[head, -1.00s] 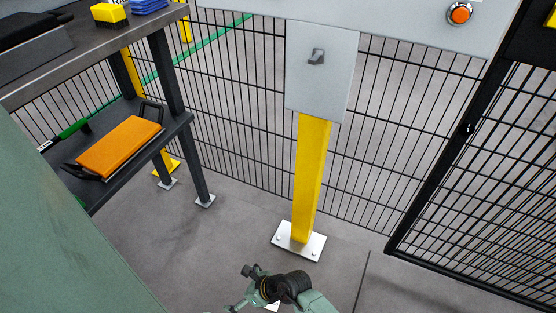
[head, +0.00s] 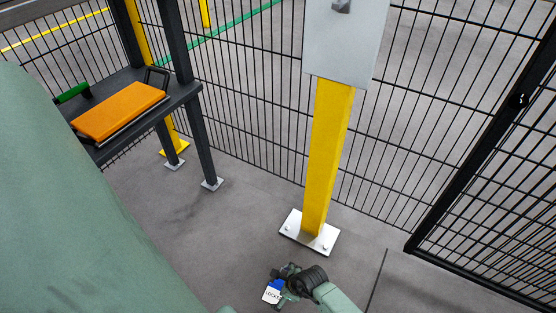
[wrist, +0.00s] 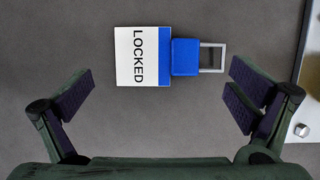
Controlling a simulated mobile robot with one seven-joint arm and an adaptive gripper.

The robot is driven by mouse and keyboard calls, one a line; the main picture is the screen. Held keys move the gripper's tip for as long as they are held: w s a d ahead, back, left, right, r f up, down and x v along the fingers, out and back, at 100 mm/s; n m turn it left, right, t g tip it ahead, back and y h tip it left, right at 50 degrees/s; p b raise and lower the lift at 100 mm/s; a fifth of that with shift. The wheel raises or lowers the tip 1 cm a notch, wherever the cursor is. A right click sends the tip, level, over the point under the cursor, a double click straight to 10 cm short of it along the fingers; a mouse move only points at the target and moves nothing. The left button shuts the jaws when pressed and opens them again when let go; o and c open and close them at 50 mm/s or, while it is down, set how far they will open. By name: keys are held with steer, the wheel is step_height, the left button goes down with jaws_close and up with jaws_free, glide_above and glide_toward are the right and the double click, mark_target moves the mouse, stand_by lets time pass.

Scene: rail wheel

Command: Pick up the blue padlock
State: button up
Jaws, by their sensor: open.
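The blue padlock (wrist: 185,57) lies on the grey floor in the wrist view, with a square metal shackle to its right. A white and blue tag (wrist: 137,57) marked LOCKED lies at its left side. In the head view the tag (head: 271,294) and a bit of blue show low in the middle, and my gripper (head: 287,275) partly covers the padlock. In the wrist view my gripper (wrist: 158,95) is open and empty, its fingers wide apart to the left and right, with the padlock and tag lying ahead between them.
A yellow post (head: 328,160) on a bolted metal base plate (head: 308,236) stands just behind my gripper; the plate's edge (wrist: 301,130) is close to the right finger. Mesh fence (head: 250,110) runs behind. A dark shelf (head: 190,95) with an orange board (head: 119,110) stands left. Floor between is clear.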

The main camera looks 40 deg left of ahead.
mark_target(276, 290)
steer(key=b+x, duration=0.1)
steer(key=x, duration=0.3)
steer(key=shift+s, duration=0.2)
steer(key=shift+c, duration=0.5)
steer(key=c, duration=1.1)
steer(key=shift+d+r, duration=0.1)
steer(key=shift+r, duration=0.05)
